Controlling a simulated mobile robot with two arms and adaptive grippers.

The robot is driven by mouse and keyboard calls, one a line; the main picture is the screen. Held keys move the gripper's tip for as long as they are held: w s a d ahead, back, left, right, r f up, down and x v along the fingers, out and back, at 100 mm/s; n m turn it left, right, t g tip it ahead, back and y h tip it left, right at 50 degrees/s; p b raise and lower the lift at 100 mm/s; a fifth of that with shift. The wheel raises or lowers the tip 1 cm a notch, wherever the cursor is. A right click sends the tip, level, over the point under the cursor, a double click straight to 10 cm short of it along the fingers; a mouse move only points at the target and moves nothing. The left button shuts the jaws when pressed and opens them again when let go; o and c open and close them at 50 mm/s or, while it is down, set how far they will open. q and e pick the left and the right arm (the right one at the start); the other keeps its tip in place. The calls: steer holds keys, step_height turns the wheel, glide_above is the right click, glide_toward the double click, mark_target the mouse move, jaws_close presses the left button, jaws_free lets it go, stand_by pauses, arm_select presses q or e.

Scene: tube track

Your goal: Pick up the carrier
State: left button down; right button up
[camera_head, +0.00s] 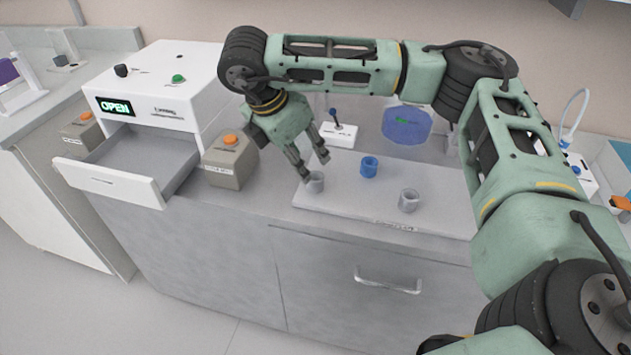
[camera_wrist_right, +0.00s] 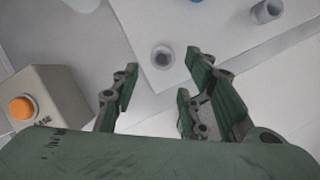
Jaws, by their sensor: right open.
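A small grey hollow carrier (camera_head: 315,182) stands upright near the left front corner of the white board. In the right wrist view its round open top (camera_wrist_right: 163,57) shows from above, ahead of and between the fingers. A blue carrier (camera_head: 369,167) and another grey carrier (camera_head: 409,200) stand on the same board, apart from it. The frames do not mark which one the task means. My right gripper (camera_head: 314,167) is open and empty, pointing down with its fingertips close to the left grey carrier. Contact cannot be told. My left gripper is not in view.
The white board (camera_head: 350,200) lies on the grey counter. A beige box with an orange button (camera_head: 229,161) stands left of my right gripper. Further left is a white machine (camera_head: 170,85) with its drawer (camera_head: 115,180) pulled out. A small switch box (camera_head: 338,134) stands behind.

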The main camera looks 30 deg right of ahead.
mark_target(311, 173)
steer(key=p+x, duration=0.1)
steer(key=x, duration=0.6)
steer(key=shift+w+f+p, duration=0.15)
steer(key=shift+f+p, duration=0.05)
steer(key=shift+p, duration=0.15)
steer(key=shift+a, duration=0.1)
steer(key=shift+c, duration=0.2)
jaws_close()
steer(key=shift+r, duration=0.1)
